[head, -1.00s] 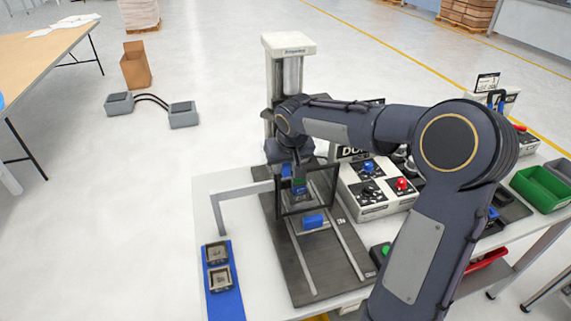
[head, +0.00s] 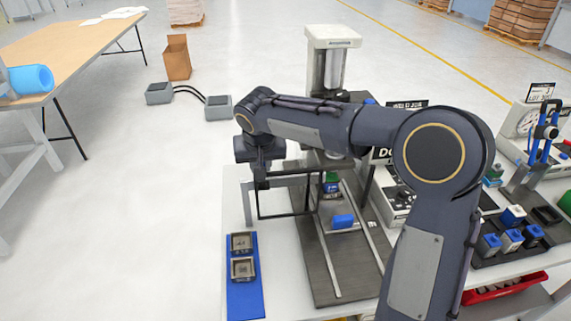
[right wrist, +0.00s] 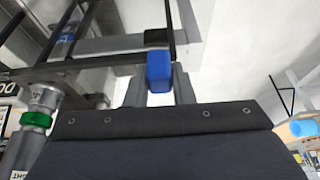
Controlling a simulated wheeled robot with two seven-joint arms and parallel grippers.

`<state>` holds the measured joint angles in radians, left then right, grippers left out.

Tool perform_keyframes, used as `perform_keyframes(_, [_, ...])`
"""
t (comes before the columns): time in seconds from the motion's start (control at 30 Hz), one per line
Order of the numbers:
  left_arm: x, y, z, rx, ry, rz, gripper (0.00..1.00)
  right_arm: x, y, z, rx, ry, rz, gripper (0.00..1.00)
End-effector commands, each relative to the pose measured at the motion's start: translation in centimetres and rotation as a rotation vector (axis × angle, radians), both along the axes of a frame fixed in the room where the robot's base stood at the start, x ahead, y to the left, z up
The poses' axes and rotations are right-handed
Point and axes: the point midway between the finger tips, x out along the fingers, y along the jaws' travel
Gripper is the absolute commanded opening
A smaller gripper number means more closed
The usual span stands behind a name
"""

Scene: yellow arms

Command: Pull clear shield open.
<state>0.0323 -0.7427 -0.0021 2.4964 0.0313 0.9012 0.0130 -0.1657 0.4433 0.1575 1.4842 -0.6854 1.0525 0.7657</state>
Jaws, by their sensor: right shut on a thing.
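The clear shield (head: 288,196) is a see-through panel in a thin dark frame. In the head view it stands out to the left of the press (head: 331,62), over the left part of the press base. My right gripper (head: 262,183) is at the shield's left edge, with its fingertips hard to see there. In the right wrist view my right gripper (right wrist: 159,82) is shut on the shield's blue handle (right wrist: 159,68), which sits between the two grey fingers. My left gripper is not in view.
A blue block (head: 343,221) lies between the rails of the dark base plate (head: 328,262). A blue tray (head: 244,300) with two square metal parts lies at the table's left front. A control box (head: 393,197) is partly hidden behind my right arm. Open floor lies left of the table.

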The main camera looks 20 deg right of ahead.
Motion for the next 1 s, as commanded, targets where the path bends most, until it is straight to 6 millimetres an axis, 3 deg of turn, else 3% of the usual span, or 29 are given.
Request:
perform_keyframes(0.2, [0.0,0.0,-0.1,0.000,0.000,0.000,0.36,0.5,2.0,0.0,0.000,-0.001,0.001,0.00])
perform_keyframes(0.57, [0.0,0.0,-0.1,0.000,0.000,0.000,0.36,0.5,2.1,0.1,0.000,-0.001,0.000,0.00])
perform_keyframes(0.6, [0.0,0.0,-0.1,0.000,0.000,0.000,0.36,0.5,2.1,0.1,0.000,-0.001,0.000,0.24])
perform_keyframes(0.73, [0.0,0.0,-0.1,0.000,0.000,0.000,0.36,0.6,2.1,0.1,0.000,-0.001,0.000,0.41])
perform_keyframes(1.0, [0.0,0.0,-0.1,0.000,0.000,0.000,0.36,0.5,2.1,0.1,0.000,0.000,0.000,0.44])
